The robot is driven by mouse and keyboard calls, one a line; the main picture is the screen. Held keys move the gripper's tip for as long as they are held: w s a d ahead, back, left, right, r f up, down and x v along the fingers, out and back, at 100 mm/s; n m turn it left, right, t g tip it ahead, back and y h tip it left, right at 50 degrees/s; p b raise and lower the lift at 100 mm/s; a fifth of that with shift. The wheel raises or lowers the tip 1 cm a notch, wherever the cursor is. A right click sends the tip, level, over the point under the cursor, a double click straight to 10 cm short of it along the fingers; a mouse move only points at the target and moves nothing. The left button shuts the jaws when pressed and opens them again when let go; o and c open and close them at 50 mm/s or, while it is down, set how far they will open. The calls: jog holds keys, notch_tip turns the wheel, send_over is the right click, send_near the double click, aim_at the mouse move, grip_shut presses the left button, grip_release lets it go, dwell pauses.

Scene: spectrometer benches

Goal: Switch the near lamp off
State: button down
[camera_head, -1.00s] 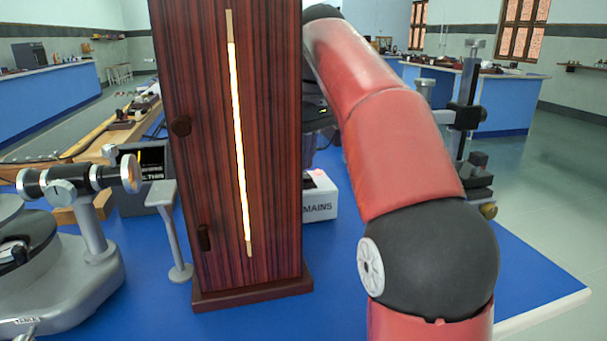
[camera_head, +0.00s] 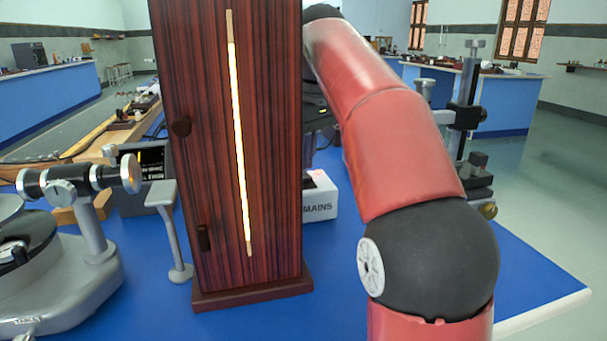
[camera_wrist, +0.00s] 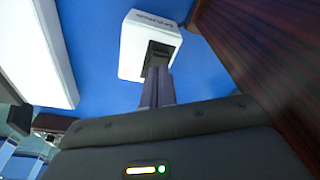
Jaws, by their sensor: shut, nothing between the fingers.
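The near lamp is a tall dark wooden housing (camera_head: 270,180) with a vertical slit (camera_head: 238,130) glowing warm white. Beside its right side stands a white box marked MAINS (camera_head: 320,205), with a small red glow on its top. In the wrist view the white box (camera_wrist: 134,50) has a black rocker switch (camera_wrist: 159,52) in a dark recess. My gripper (camera_wrist: 158,70) is shut and empty, its fingertips at the near end of that switch; I cannot tell whether they touch it. The head view hides my gripper behind the lamp and my arm.
The wooden housing (camera_wrist: 260,60) stands close on the right in the wrist view. A grey spectrometer (camera_head: 75,210) is left of the lamp on the blue bench (camera_head: 535,270). A metal stand (camera_head: 465,120) is behind my arm. The bench's right front is clear.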

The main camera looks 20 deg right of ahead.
aim_at(307, 178)
jog(key=shift+f+b, duration=0.7)
jog(key=shift+f, duration=0.25)
dwell(0.4)
jog(key=shift+r, duration=0.1)
notch_tip(307, 178, up, 3)
jog(key=p, duration=0.3)
jog(key=shift+f, duration=0.2)
jog(key=shift+r, duration=2.1)
jog(key=shift+s, duration=0.1)
